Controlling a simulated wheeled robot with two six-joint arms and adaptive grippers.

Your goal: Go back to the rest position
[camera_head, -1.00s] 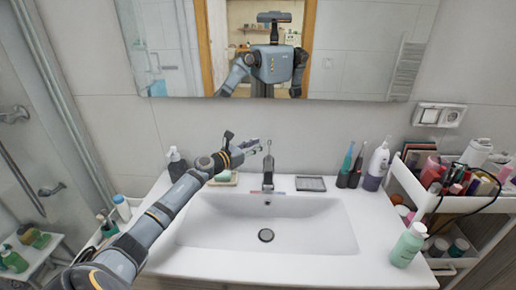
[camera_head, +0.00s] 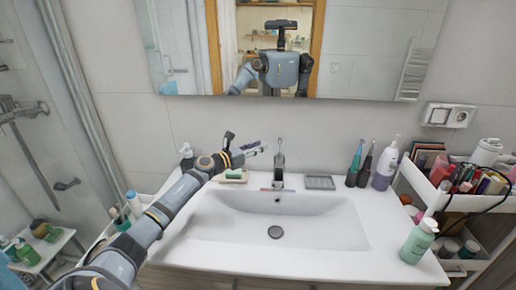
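My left arm comes in from the lower left and stretches over the left part of the sink counter. My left gripper (camera_head: 250,149) is at its end, above the back of the counter, left of the faucet (camera_head: 279,163) and near the soap dish (camera_head: 232,176). The fingers are small and seen at a slant, so I cannot tell whether they are open or shut, or whether they hold anything. My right arm and gripper do not show directly in this view.
The white sink (camera_head: 300,225) is empty. A grey tray (camera_head: 320,183), toothbrushes (camera_head: 356,163) and a white-purple bottle (camera_head: 385,165) stand at the back right. A green bottle (camera_head: 418,241) stands at the right edge, beside a full cart (camera_head: 426,192). The mirror (camera_head: 375,50) shows my reflection.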

